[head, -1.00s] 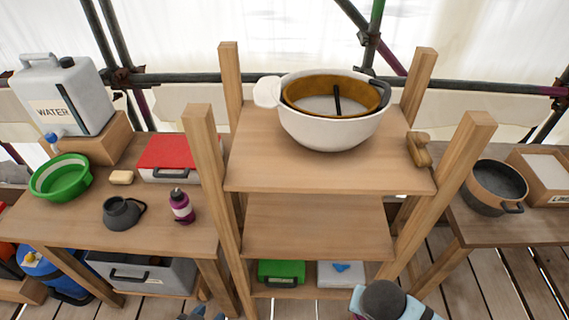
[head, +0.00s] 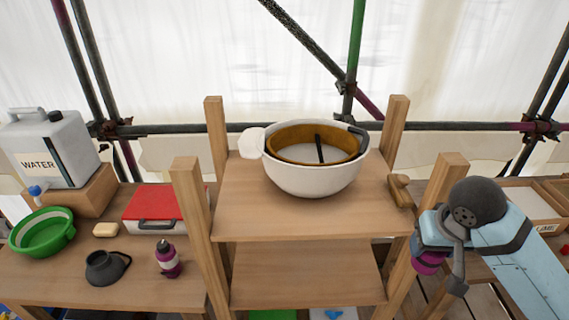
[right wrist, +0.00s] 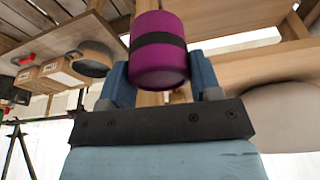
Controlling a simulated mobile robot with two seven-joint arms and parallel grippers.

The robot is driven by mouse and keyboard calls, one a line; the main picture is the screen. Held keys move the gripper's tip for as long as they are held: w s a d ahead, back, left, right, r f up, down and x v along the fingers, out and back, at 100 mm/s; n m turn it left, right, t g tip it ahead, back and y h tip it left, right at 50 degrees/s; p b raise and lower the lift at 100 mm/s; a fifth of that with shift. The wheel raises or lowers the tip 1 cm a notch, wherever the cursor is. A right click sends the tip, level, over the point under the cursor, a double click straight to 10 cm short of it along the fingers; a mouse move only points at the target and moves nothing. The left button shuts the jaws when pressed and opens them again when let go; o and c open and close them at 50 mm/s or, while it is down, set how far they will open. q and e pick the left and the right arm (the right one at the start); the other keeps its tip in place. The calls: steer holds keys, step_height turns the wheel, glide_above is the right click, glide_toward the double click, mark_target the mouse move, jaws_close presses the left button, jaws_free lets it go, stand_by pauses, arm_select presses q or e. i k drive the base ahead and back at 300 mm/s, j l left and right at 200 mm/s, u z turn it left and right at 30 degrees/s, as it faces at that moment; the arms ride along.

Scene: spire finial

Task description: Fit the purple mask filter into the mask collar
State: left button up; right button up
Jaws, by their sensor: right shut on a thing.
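The purple mask filter (right wrist: 158,52) is a purple cylinder with a dark band. My right gripper (right wrist: 160,84) is shut on it, one blue finger on each side. In the head view the filter (head: 428,264) shows partly, below my right wrist, at the right of the wooden shelf. A dark grey cup-shaped piece with a side loop (head: 106,267) lies on the left table; it may be the mask collar, but I cannot tell for sure. It is far from my right gripper. My left gripper is not in view.
The shelf's top board (head: 235,215) bears a white bowl (head: 310,183) with a brown ring-shaped pot inside. On the left table stand a purple bottle (head: 167,262), soap (head: 105,229), a green basin (head: 40,238), a red-lidded box (head: 160,204) and a water container (head: 50,145).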

mark_target(104, 268)
steer(key=j+z, duration=0.1)
steer(key=z, duration=0.35)
steer(key=j+z, duration=0.1)
steer(key=z, duration=0.35)
steer(key=k+z, duration=0.1)
steer(key=z, duration=0.35)
steer(key=k+j+z, duration=0.1)
steer(key=z, duration=0.3)
steer(key=k+j+z, duration=0.15)
steer(key=z, duration=0.3)
steer(key=k+j+z, duration=0.1)
steer(key=z, duration=0.3)
steer(key=k+z, duration=0.15)
steer(key=k, duration=0.85)
steer(key=k+u, duration=0.3)
steer(key=u, duration=0.2)
steer(key=k+j+u, duration=0.15)
steer(key=k+u, duration=0.15)
steer(key=u, duration=0.65)
steer(key=k+j+u, duration=0.1)
steer(key=u, duration=0.4)
steer(key=j+u, duration=0.1)
steer(key=u, duration=0.4)
steer(key=j+u, duration=0.15)
steer(key=u, duration=0.35)
steer(key=j+u, duration=0.1)
steer(key=u, duration=0.4)
